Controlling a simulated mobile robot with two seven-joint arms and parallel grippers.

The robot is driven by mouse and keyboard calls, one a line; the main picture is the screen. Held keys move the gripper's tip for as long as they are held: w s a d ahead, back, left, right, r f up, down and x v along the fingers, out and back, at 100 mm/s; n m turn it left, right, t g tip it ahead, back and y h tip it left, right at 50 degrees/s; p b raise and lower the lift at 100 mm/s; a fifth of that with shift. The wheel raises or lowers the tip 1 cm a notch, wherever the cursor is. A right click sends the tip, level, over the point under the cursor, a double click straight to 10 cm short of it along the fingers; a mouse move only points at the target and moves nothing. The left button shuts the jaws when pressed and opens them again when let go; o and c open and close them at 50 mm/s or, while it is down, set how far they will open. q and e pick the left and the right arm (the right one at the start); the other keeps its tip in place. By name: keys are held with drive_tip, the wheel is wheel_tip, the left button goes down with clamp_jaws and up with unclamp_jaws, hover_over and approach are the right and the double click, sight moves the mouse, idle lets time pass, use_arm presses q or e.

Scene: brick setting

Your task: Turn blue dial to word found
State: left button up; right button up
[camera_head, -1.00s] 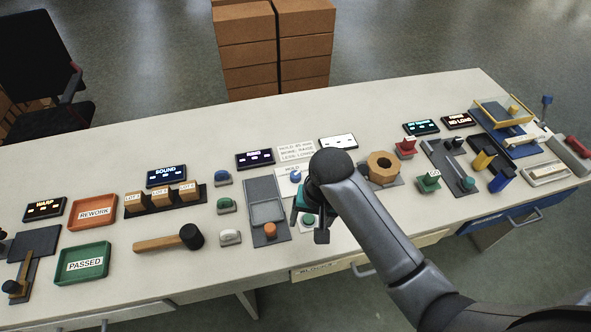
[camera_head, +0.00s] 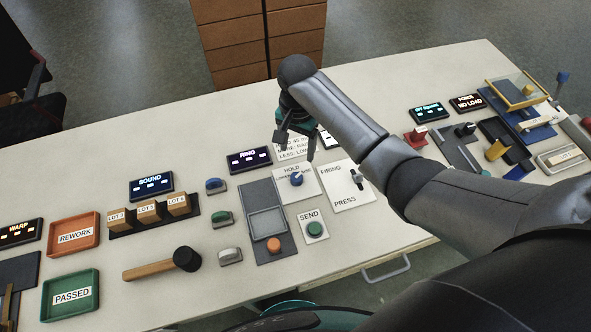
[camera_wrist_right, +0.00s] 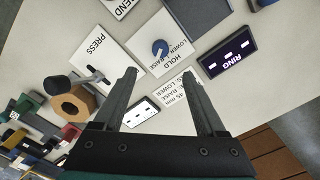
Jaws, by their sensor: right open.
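The blue dial (camera_head: 296,179) stands on a white plate marked HOLD, with smaller words beside the dial. It also shows in the right wrist view (camera_wrist_right: 160,48), where HOLD, LOWER and RAISE can be made out. The dial has a pale pointer mark; its exact heading is hard to tell. A white card (camera_wrist_right: 185,91) behind the plate carries text about 45 mm, raise and lower. My right gripper (camera_head: 296,149) is open and empty, above and just behind the dial, its fingers apart from it. My left gripper is not in view.
A plate marked FIRING and PRESS (camera_head: 343,190) with a black lever is right of the dial. A green SEND button (camera_head: 315,229) is in front. A grey slider panel (camera_head: 283,249) is left, with the RING display (camera_head: 248,159) behind. A bright display (camera_wrist_right: 141,111) is partly hidden.

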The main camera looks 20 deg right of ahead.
drive_tip(key=b, duration=0.1)
hover_over(297, 177)
wheel_tip(297, 177, down, 4)
drive_tip(key=shift+s+f, duration=0.1)
drive_tip(key=shift+f, duration=0.15)
wheel_tip(297, 177, down, 7)
drive_tip(key=b, duration=0.3)
drive_tip(key=shift+f, duration=0.45)
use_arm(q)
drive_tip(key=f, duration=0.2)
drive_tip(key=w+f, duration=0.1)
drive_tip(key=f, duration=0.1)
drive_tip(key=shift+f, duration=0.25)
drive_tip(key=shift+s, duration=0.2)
use_arm(e)
drive_tip(key=shift+c, duration=1.2)
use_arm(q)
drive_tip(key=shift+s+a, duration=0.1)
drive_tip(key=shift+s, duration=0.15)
use_arm(e)
clamp_jaws()
